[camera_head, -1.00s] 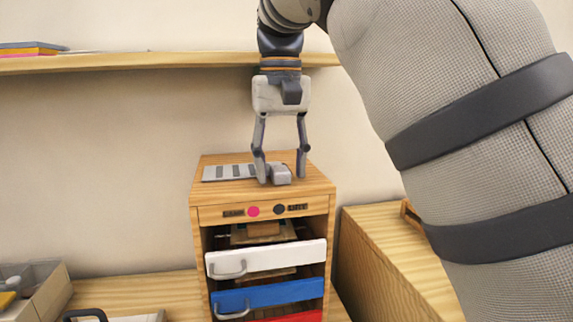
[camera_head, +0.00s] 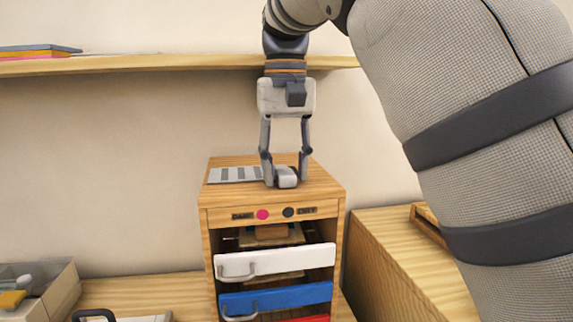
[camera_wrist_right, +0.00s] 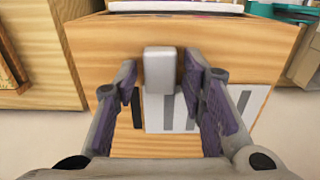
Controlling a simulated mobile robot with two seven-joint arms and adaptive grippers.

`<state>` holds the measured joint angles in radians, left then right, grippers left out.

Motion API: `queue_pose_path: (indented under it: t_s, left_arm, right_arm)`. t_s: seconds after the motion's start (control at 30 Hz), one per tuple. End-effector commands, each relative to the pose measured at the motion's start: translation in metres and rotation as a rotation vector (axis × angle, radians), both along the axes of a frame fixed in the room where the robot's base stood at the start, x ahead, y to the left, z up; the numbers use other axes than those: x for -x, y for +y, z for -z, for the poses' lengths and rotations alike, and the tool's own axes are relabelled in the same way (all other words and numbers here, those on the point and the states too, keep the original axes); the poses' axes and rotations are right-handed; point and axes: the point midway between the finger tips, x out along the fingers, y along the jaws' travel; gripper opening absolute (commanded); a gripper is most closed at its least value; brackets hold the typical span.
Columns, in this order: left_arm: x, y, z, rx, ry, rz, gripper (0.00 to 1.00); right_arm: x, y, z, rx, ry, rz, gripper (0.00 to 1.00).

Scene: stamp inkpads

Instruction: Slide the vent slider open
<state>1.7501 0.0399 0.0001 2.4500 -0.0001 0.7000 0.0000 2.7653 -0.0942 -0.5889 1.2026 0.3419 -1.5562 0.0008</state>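The vent slider's light grey block-shaped knob (camera_head: 287,177) sits on top of the wooden cabinet, at the right end of a grey vent plate (camera_head: 236,174) with dark slots. My right gripper (camera_head: 286,181) points down with one finger on each side of the knob. In the right wrist view the knob (camera_wrist_right: 160,70) stands between the fingertips, with a narrow gap showing on both sides. The gripper is open around it. The slotted plate (camera_wrist_right: 158,118) also shows there, partly hidden by the fingers. My left gripper is not in view.
The cabinet (camera_head: 272,196) has white (camera_head: 275,261) and blue (camera_head: 276,296) drawers below a pink and a dark button. A wooden shelf (camera_head: 150,65) runs along the wall behind. A lower wooden box (camera_head: 400,250) stands to the right. A grey bin (camera_head: 60,280) is at lower left.

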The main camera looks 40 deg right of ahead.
Motion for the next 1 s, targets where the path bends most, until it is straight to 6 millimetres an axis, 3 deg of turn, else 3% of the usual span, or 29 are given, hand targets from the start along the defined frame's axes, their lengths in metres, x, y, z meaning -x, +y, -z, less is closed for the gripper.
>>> queue_pose_path:
  t_s: [0.3,0.63,0.8,1.0]
  left_arm:
    - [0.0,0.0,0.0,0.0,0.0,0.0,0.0]
    - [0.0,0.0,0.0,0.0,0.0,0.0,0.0]
    - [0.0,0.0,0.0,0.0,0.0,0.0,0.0]
    - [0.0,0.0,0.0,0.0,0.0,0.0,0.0]
  right_arm:
    - [-0.001,0.0,-0.003,0.001,-0.002,-0.001,0.45]
    - [-0.001,0.0,-0.063,0.0,-0.002,-0.002,0.45]
    - [0.0,0.0,-0.075,0.0,0.0,0.0,0.45]
    - [0.0,0.0,-0.075,0.0,0.0,0.0,0.45]
